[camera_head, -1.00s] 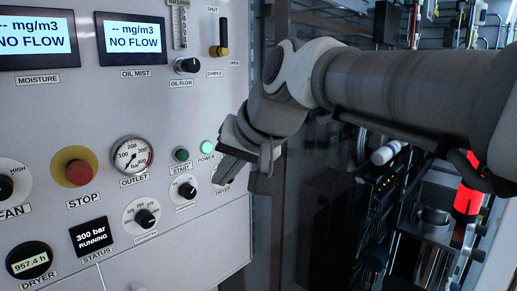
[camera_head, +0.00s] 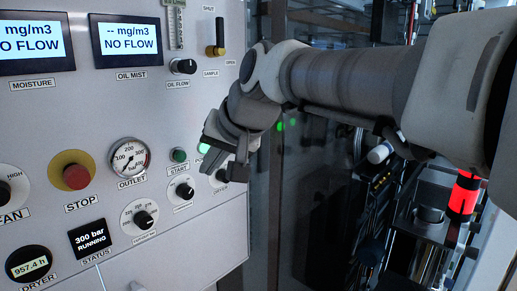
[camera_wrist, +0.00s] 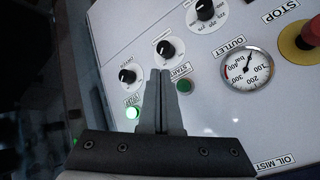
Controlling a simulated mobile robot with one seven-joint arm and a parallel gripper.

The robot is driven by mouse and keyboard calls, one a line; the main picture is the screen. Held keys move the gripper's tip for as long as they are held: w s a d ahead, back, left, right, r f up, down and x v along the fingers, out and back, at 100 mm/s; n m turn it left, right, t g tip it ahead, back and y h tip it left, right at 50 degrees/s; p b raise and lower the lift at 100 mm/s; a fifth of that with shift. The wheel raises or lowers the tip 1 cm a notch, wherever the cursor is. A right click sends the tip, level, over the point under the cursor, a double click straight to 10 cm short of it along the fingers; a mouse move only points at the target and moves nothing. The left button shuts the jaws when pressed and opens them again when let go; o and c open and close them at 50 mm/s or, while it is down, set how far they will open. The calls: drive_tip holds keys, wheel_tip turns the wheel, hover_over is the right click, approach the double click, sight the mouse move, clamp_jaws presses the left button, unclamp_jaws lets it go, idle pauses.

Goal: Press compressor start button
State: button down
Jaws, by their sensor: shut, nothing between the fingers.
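The green START button (camera_head: 179,155) sits on the pale panel, right of the outlet gauge and above its START label. It also shows in the wrist view (camera_wrist: 183,86), just right of the finger tips. My gripper (camera_head: 240,173) is shut and empty, with its fingers side by side. It is right of the START button in the head view and partly covers the lit POWER light. In the wrist view my fingertips (camera_wrist: 160,72) lie between the START button and the lit green POWER light (camera_wrist: 132,112). I cannot tell whether the fingers touch the panel.
The red STOP button (camera_head: 76,177) on a yellow base is left of the outlet gauge (camera_head: 129,157). Black knobs (camera_head: 143,219) sit below START. The status display (camera_head: 92,238) reads 300 bar RUNNING. The panel's right edge is near my gripper, with dark equipment beyond.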

sight(181, 156)
drive_tip(key=shift+w+a+p, duration=0.95)
drive_tip(key=shift+w+a, duration=0.8)
drive_tip(key=shift+a, duration=0.3)
idle(0.5)
drive_tip(key=shift+w+a, duration=0.3)
drive_tip(key=shift+w+a+p, duration=0.3)
drive_tip(key=shift+a+p, duration=0.1)
drive_tip(key=shift+p, duration=0.1)
idle(0.7)
idle(0.4)
drive_tip(key=shift+s+d+b, duration=0.6)
drive_tip(key=shift+d, duration=0.1)
drive_tip(key=shift+d, duration=0.1)
